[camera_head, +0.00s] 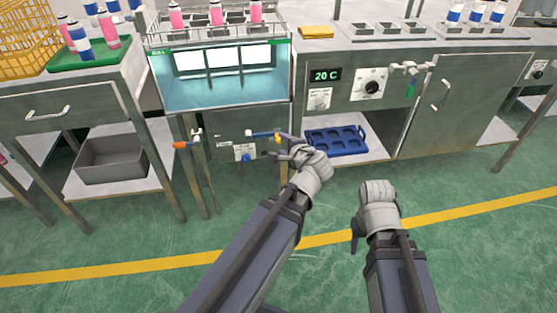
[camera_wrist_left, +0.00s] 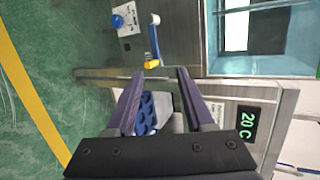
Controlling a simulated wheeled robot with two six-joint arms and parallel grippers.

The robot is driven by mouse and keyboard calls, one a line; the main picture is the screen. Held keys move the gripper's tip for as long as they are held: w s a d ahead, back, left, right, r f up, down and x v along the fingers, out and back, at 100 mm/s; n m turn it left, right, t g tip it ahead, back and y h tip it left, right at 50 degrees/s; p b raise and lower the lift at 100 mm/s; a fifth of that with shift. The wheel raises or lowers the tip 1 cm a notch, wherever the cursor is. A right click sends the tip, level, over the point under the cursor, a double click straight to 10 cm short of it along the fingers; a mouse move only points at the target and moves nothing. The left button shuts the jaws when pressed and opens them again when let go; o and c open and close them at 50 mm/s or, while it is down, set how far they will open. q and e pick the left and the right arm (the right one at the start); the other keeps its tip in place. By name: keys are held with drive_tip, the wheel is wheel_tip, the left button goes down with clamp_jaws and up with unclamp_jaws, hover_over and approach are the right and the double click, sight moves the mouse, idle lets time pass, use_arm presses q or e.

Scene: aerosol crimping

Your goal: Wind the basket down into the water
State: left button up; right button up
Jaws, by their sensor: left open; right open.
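The wire basket (camera_head: 200,38) sits at the top of the water tank (camera_head: 158,72), with pink cans (camera_head: 216,14) standing in it. Blue water (camera_head: 222,92) shows through the tank's front, below the basket. An orange-handled crank (camera_head: 182,145) sticks out at the tank's lower left. A blue lever with a yellow end (camera_head: 264,135) is on the lower front; it also shows in the left wrist view (camera_wrist_left: 154,42). My left gripper (camera_head: 283,152) is open and empty close to the yellow end, with its jaws also in the left wrist view (camera_wrist_left: 160,73). My right gripper (camera_head: 357,240) hangs low over the floor.
A blue tray (camera_head: 337,141) lies on the shelf right of the tank. A grey bin (camera_head: 110,160) sits on the left shelf. A control panel with a dial (camera_head: 372,88) and a "20 C" display is at right. The green floor in front is clear.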

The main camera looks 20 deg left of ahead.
sight(279, 142)
use_arm(q)
drive_tip(key=w+a+f+m+t+b, duration=0.1)
drive_tip(key=w+f+m+t+b, duration=0.2)
drive_tip(key=b, duration=0.6)
drive_tip(key=w+a+f+m+t+b, duration=0.1)
drive_tip(key=w+f+m+t+b, duration=0.1)
drive_tip(key=f+m+b, duration=0.4)
wheel_tip(279, 142, down, 2)
drive_tip(key=t+b, duration=0.1)
drive_tip(key=b, duration=0.2)
drive_tip(key=shift+w+a+m+y, duration=0.3)
drive_tip(key=shift+w+m, duration=0.1)
drive_tip(key=x, duration=0.8)
drive_tip(key=shift+s, duration=0.1)
drive_tip(key=shift+c, duration=0.2)
clamp_jaws()
